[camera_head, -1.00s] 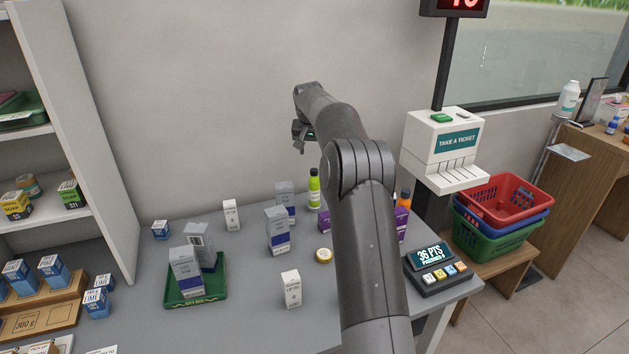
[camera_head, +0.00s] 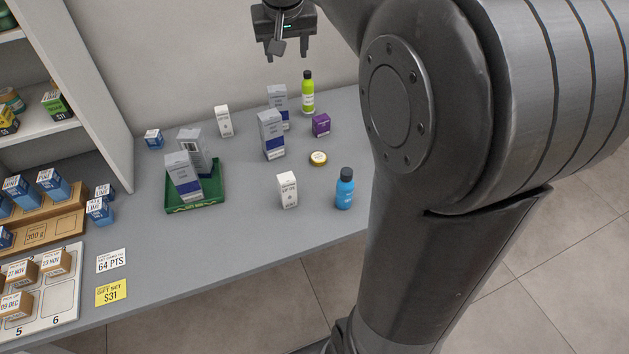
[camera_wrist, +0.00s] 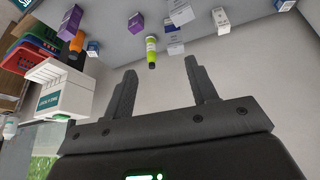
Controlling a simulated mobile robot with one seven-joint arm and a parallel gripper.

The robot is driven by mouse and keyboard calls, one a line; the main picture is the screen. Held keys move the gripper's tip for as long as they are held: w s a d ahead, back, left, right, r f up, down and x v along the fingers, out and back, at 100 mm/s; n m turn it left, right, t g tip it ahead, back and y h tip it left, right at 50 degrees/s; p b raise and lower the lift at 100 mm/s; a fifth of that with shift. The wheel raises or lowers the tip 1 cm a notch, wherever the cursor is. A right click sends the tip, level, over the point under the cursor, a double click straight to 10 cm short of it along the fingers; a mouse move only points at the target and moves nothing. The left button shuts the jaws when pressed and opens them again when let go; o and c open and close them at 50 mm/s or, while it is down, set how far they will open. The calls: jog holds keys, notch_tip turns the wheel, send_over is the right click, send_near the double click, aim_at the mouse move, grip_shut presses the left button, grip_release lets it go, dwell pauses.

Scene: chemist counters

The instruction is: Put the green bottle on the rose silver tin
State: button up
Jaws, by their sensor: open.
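The green bottle (camera_head: 308,95), lime with a black cap, stands upright at the back of the grey counter, beside a tall grey box. It also shows between and beyond the finger tips in the wrist view (camera_wrist: 151,48). A small round tin (camera_head: 318,158) with a gold-yellow rim and pale top lies in front of the bottle; I see no clearly rose silver tin. My gripper (camera_head: 287,54) is open and empty, above the counter's back edge, left of and higher than the bottle. It shows in the wrist view (camera_wrist: 160,75) too.
Near the bottle stand a purple box (camera_head: 321,125), grey-blue boxes (camera_head: 271,135), a white box (camera_head: 287,190) and a blue bottle (camera_head: 345,188). A green tray (camera_head: 209,192) holds two boxes at left. My arm hides the counter's right end. The ticket dispenser (camera_wrist: 64,88) shows in the wrist view.

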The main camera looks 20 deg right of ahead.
jog(key=s+a+f, duration=0.1)
jog(key=s+f, duration=0.2)
jog(key=s, duration=0.6)
jog(key=s+a+f+n+y, duration=0.1)
jog(key=s+a+f, duration=0.1)
jog(key=s, duration=0.7)
jog(key=s+a+f+n, duration=0.1)
jog(key=s+f, duration=0.3)
jog(key=s, duration=0.5)
jog(key=shift+s+a+f+t, duration=0.2)
jog(key=shift+s+a+t, duration=0.2)
jog(key=shift+a, duration=0.2)
